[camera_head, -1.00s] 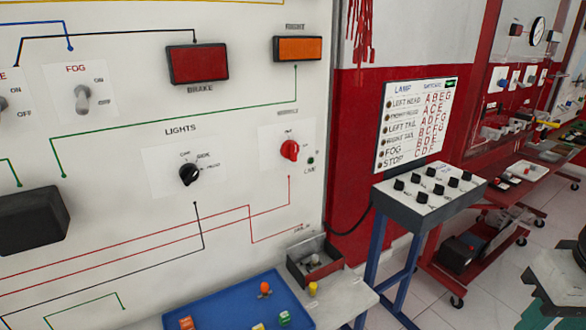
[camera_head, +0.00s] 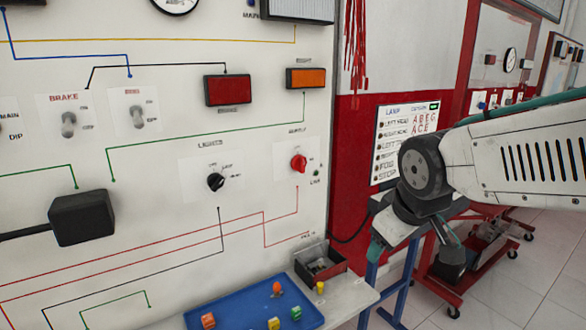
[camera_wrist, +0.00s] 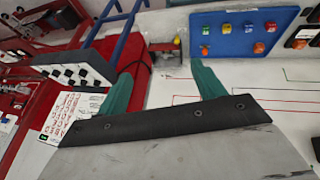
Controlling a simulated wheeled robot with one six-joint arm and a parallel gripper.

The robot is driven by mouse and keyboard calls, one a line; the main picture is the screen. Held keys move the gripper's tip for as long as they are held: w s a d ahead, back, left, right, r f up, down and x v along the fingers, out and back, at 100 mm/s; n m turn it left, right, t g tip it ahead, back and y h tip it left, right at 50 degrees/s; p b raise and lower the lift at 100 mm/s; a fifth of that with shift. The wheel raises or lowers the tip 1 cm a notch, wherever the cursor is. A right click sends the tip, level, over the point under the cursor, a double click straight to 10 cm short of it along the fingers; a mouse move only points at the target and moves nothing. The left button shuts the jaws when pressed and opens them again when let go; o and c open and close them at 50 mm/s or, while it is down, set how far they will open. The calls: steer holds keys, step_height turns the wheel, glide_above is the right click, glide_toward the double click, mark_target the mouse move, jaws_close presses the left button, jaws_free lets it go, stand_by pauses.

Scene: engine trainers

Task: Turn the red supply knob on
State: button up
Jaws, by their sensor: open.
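The red supply knob (camera_head: 298,163) is on the white panel in the head view, near its right edge, on a pale plate. Its pointer is hard to read. My gripper (camera_wrist: 160,75) is open and empty in the wrist view, its two teal fingers spread apart. In the head view my arm reaches in from the right, and its wrist is to the right of the knob, clear of it. The fingers are mostly hidden there. The knob does not show in the wrist view.
A black lights knob (camera_head: 216,182) sits left of the red one. A blue tray (camera_head: 232,312) with small coloured parts and an open metal box (camera_head: 318,263) are below. A lamp chart (camera_head: 393,118) stands behind my arm. The space before the red knob looks clear.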

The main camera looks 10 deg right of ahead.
steer(key=w+d+n+t, duration=0.1)
steer(key=w+n+t, duration=0.3)
steer(key=w, duration=0.8)
steer(key=n+t+y, duration=0.7)
steer(key=n+t, duration=0.1)
steer(key=n, duration=0.6)
glide_toward(304, 165)
steer(key=w, duration=0.2)
steer(key=x, duration=0.7)
steer(key=shift+w+a, duration=0.15)
steer(key=shift+a, duration=0.3)
steer(key=shift+m, duration=0.3)
steer(key=c, duration=1)
